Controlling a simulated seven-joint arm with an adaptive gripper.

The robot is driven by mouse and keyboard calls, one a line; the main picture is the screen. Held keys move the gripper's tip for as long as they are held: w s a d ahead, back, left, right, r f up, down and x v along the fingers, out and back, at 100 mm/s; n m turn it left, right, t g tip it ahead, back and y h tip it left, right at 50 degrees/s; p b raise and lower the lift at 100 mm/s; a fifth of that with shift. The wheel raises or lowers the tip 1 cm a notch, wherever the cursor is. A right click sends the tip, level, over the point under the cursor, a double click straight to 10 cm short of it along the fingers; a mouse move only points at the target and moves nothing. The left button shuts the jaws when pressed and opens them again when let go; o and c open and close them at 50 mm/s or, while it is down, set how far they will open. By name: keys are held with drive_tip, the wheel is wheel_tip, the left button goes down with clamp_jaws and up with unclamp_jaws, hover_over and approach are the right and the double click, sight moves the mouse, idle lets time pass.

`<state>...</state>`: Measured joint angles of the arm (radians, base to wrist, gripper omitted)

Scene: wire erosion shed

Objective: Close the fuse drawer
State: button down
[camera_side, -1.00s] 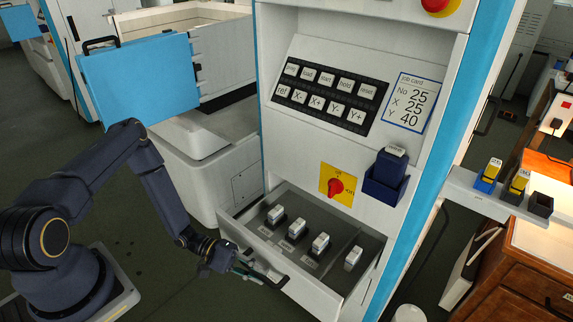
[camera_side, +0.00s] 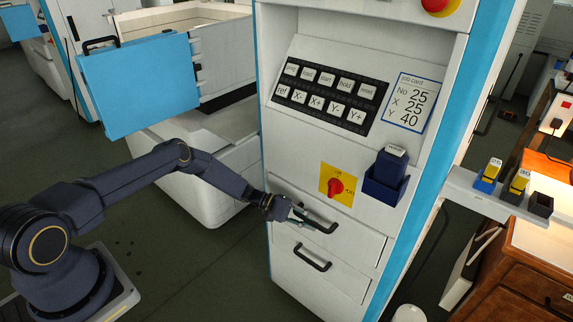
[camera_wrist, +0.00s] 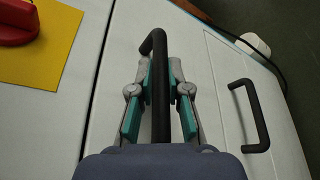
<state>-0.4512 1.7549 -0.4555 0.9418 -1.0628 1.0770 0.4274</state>
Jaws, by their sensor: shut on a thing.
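The fuse drawer (camera_side: 350,240) is the upper drawer in the white cabinet. Its front sits flush, or nearly so, with the cabinet face, and the fuses inside are hidden. My gripper (camera_side: 303,213) is at the drawer's black handle (camera_side: 322,226). In the wrist view my gripper (camera_wrist: 160,90) has its teal-padded fingers on both sides of the black handle (camera_wrist: 160,70), shut on it. A dark seam runs beside the drawer front (camera_wrist: 122,60) in the wrist view.
A lower drawer with a black handle (camera_side: 312,258) is below; that handle also shows in the wrist view (camera_wrist: 262,115). Above are a red rotary switch on a yellow plate (camera_side: 337,185) and a dark blue holder (camera_side: 385,182). A blue door (camera_side: 140,85) stands open at left.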

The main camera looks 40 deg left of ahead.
drive_tip(key=shift+w+r, duration=0.15)
drive_tip(key=shift+w, duration=0.45)
drive_tip(key=shift+w, duration=0.1)
drive_tip(key=c, duration=1.1)
unclamp_jaws()
drive_tip(key=shift+c, duration=0.2)
drive_tip(key=v, duration=1.2)
drive_tip(key=shift+s, duration=0.2)
